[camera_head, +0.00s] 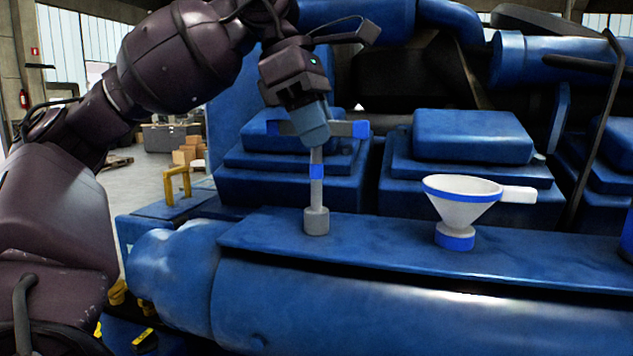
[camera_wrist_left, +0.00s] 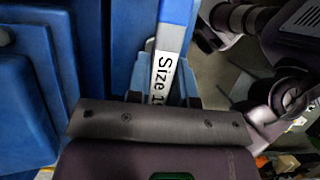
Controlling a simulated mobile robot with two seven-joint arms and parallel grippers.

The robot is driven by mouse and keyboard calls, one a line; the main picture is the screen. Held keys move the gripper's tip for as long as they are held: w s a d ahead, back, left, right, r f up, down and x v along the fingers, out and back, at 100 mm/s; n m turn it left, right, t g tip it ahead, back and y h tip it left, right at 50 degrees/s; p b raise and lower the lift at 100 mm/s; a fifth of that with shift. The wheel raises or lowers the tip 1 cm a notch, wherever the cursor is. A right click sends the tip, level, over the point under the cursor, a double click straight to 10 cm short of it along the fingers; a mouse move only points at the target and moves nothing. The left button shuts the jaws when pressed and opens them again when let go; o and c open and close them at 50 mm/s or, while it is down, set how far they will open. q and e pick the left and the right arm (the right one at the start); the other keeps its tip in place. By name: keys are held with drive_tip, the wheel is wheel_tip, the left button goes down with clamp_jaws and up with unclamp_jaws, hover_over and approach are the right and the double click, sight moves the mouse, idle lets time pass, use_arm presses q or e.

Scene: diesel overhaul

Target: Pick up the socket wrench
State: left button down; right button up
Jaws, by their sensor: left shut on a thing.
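The socket wrench (camera_head: 316,195) is a grey T-shaped tool with a blue band on its shaft and blue ends on its crossbar. It is upright, with its socket end down at the blue engine ledge; I cannot tell whether it touches the ledge. My left gripper (camera_head: 313,128) comes from above and is shut on the crossbar, hiding its middle. In the left wrist view, the wrench's bar (camera_wrist_left: 165,75) shows a white label reading "Size 1", partly cut off, between the fingers. My right gripper is not in view.
A white funnel (camera_head: 461,200) with blue rims stands on the ledge (camera_head: 390,246) to the right of the wrench. Blue engine blocks (camera_head: 473,137) rise behind. A dark pipe (camera_head: 603,120) runs down at the right. The ledge between wrench and funnel is clear.

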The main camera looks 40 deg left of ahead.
use_arm(q)
drive_tip(key=shift+r, duration=0.15)
wheel_tip(320, 180, up, 20)
drive_tip(key=p, duration=0.6)
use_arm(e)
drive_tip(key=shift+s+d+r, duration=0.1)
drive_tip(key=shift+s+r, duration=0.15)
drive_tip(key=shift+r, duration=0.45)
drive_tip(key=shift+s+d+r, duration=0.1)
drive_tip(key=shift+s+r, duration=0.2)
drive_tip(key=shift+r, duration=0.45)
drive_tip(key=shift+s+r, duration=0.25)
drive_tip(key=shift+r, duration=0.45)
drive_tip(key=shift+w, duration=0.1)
use_arm(q)
drive_tip(key=c, duration=1.5)
unclamp_jaws()
clamp_jaws()
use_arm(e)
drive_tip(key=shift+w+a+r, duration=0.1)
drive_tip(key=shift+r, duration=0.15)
